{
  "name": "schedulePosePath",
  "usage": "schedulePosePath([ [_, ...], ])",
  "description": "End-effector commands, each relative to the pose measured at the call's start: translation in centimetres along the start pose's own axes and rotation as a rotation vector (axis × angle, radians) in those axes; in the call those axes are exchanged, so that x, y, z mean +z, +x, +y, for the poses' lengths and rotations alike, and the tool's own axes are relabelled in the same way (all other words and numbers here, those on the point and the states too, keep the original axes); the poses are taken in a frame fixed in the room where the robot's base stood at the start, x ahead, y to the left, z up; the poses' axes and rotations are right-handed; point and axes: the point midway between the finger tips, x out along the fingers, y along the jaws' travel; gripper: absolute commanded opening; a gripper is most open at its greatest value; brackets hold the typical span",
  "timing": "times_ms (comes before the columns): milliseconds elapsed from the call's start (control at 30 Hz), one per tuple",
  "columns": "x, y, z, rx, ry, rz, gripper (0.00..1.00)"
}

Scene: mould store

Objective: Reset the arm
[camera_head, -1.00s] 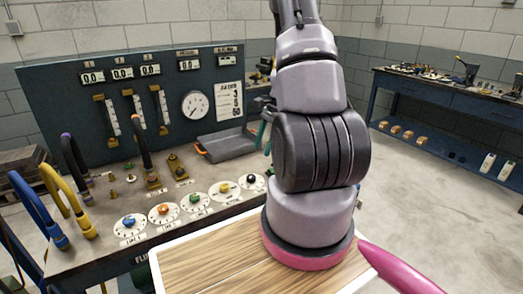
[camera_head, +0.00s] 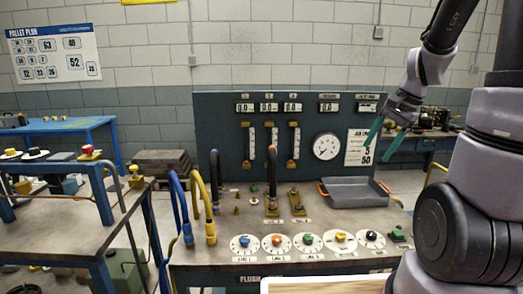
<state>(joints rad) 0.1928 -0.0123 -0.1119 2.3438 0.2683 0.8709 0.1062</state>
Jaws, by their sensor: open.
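My gripper (camera_head: 385,138) shows in the head view at the upper right. Its two teal fingers point down and stand apart, open, with nothing seen between them. It hangs in front of the right end of the dark gauge panel (camera_head: 222,140), over the job card (camera_head: 360,146) in the picture. My arm's large grey and black links fill the right edge and hide part of what lies behind them.
A bench (camera_head: 215,262) holds several numbered dials, hoses (camera_head: 208,210) in blue and yellow, and a grey tray (camera_head: 357,190) below my gripper. Another bench (camera_head: 60,215) stands at left, a blue table (camera_head: 60,128) behind it. Some floor shows between benches.

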Motion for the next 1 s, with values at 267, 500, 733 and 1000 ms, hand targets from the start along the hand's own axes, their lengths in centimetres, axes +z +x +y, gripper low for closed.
schedulePosePath([
  [267,7.8,-8.2,-1.2,-0.097,-0.350,0.158,0.69],
  [500,13.1,-12.9,0.2,-0.157,-0.593,0.301,0.69],
  [733,15.1,-14.5,1.2,-0.177,-0.690,0.367,0.69],
  [1000,15.2,-14.5,1.3,-0.178,-0.696,0.371,0.69],
])
